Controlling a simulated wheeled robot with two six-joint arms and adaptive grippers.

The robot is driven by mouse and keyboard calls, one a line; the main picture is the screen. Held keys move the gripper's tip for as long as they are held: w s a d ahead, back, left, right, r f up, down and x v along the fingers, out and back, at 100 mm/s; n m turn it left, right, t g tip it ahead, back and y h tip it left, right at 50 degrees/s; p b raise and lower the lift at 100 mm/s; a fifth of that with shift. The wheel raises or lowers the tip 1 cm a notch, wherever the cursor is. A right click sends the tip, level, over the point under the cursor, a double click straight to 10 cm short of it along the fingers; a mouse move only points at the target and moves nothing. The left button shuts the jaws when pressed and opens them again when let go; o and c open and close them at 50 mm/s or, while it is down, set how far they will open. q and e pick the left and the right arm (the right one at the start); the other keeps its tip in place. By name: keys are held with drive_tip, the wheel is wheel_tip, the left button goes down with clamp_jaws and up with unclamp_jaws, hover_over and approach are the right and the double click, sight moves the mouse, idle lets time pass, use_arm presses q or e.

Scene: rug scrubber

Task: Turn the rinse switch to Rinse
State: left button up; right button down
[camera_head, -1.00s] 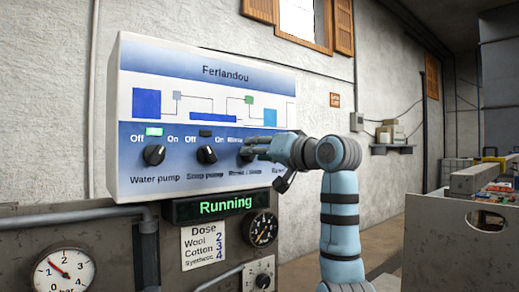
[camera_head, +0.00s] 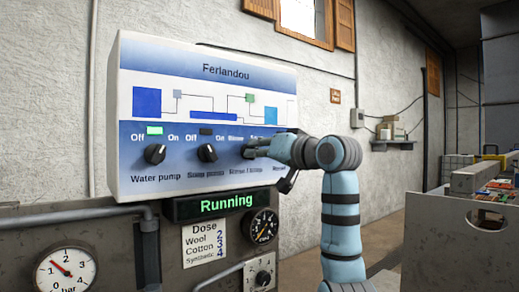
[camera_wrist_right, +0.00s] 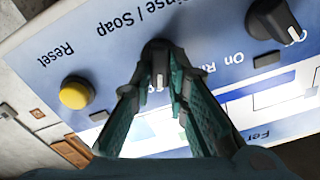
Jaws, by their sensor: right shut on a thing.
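The rinse switch is a black knob (camera_wrist_right: 160,58) above the label "Rinse / Soap" on the white and blue Ferlandou panel (camera_head: 135,100). In the head view the knob (camera_head: 248,152) is mostly covered by my right gripper (camera_head: 258,148). In the wrist view my right gripper (camera_wrist_right: 160,76) has its two teal fingers on either side of the knob, shut on it. A light pointer mark shows on the knob between the fingertips. Which label it points to cannot be read clearly. My left gripper is in neither view.
The water pump knob (camera_head: 154,154) has a lit green lamp above it. The soap pump knob (camera_head: 207,153) has a dark lamp. A yellow Reset button (camera_wrist_right: 75,93) sits beside the rinse switch. A display (camera_head: 226,203) below the panel reads "Running". A grey container (camera_head: 440,235) stands at the right.

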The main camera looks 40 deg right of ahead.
drive_tip(key=n+p, duration=0.4)
drive_tip(key=n, duration=0.1)
drive_tip(key=n+p, duration=0.4)
drive_tip(key=n, duration=0.1)
drive_tip(key=shift+a+n, duration=0.2)
drive_tip(key=shift+n, duration=0.1)
idle(0.4)
drive_tip(key=c, duration=1.6)
unclamp_jaws()
drive_tip(key=shift+o, duration=0.2)
